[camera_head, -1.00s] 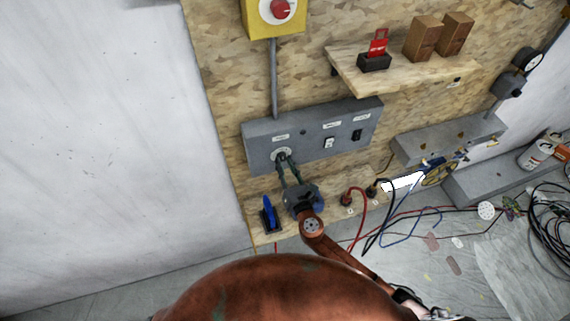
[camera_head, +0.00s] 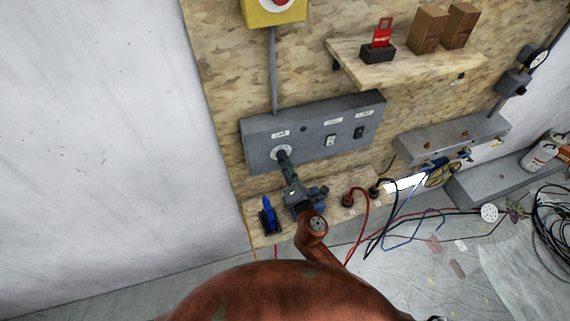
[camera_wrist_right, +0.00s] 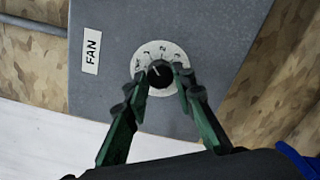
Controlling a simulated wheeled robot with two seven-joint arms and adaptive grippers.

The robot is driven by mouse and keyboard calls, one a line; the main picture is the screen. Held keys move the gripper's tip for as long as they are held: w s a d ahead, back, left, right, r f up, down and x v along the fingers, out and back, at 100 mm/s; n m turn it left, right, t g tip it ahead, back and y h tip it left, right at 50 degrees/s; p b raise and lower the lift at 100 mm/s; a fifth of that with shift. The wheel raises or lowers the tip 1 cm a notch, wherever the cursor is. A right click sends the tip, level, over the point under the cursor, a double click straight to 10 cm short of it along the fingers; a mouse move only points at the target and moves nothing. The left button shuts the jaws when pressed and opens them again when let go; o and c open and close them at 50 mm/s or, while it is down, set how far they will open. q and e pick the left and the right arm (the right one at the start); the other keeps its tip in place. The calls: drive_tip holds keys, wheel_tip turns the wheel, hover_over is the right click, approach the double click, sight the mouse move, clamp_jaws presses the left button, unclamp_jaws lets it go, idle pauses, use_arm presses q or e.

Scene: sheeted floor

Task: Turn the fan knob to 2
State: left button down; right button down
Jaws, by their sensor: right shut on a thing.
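The fan knob (camera_wrist_right: 159,74) is black and round, on a white numbered dial (camera_wrist_right: 150,49) beside a "FAN" label (camera_wrist_right: 91,50). The 2 is at the top of the dial in the wrist view; I cannot clearly read where the pointer stands. My right gripper (camera_wrist_right: 161,78) is shut on the knob, one finger on each side. In the head view my right gripper (camera_head: 284,158) reaches up to the dial at the left end of the grey panel (camera_head: 310,142) and hides most of the knob. My left gripper is not in view.
Two switches (camera_head: 330,140) sit to the right on the panel. Below, a wooden ledge (camera_head: 340,210) holds a blue-handled item (camera_head: 267,215) and red and black plugs with cables (camera_head: 362,205). A shelf (camera_head: 400,62) with blocks is above.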

drive_tip(key=shift+m+b, duration=0.65)
drive_tip(key=shift+m, duration=2.55)
drive_tip(key=c, duration=1.6)
unclamp_jaws()
drive_tip(key=v, duration=1.2)
